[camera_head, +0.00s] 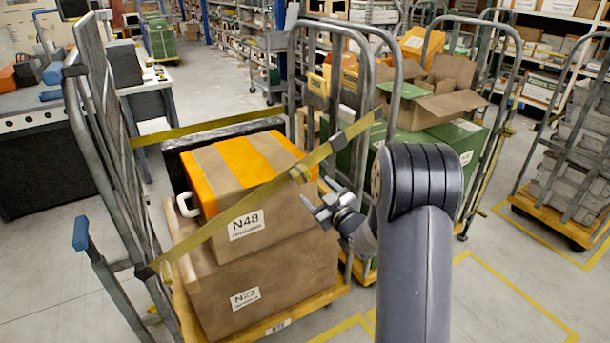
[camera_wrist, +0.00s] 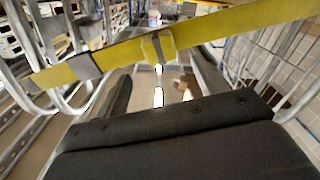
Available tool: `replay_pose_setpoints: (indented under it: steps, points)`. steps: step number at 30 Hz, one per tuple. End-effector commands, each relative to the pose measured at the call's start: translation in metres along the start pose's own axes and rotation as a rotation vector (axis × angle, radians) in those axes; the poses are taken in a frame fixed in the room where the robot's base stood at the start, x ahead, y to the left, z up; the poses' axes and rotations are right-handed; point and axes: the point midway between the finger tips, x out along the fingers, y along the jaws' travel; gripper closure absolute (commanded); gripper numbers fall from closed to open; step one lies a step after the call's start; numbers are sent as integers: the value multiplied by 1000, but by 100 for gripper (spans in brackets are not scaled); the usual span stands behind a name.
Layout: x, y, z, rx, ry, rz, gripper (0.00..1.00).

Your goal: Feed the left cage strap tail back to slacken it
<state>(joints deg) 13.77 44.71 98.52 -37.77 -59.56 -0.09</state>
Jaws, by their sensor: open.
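The left cage (camera_head: 95,130) is a grey tube-framed trolley with brown boxes marked N48 (camera_head: 245,225) and N27 (camera_head: 245,297). A yellow strap (camera_head: 235,212) runs slantwise across its front, from low on the left frame up to the right frame. A buckle (camera_head: 300,173) sits on the strap right of the N48 box. In the wrist view the strap (camera_wrist: 235,22) crosses the top, with the buckle (camera_wrist: 158,47) near the middle. I cannot make out a separate loose tail. My gripper (camera_head: 318,203) is open and empty, just below and right of the buckle, apparently apart from the strap.
A second yellow strap (camera_head: 205,130) spans the back of the cage. A neighbouring cage with green crates and an open carton (camera_head: 450,100) stands close on the right. A workbench (camera_head: 50,115) is at the left. Marked floor (camera_head: 500,300) is clear at the lower right.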

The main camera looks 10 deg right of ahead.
Motion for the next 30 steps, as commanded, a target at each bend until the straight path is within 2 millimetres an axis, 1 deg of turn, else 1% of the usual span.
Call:
replay_pose_setpoints:
  steps: [1,6,9,12,18,26,27,30]
  points:
    - [11,0,-2,0,0,-2,33]
    - [42,0,-2,0,-1,-1,33]
    - [58,0,-2,1,-2,0,33]
    - [70,0,-1,1,-2,0,33]
    - [82,0,0,0,-3,1,33]
    - [83,0,0,0,-2,1,33]
    - [83,0,0,0,-3,1,34]
    - [83,0,0,1,-3,1,42]
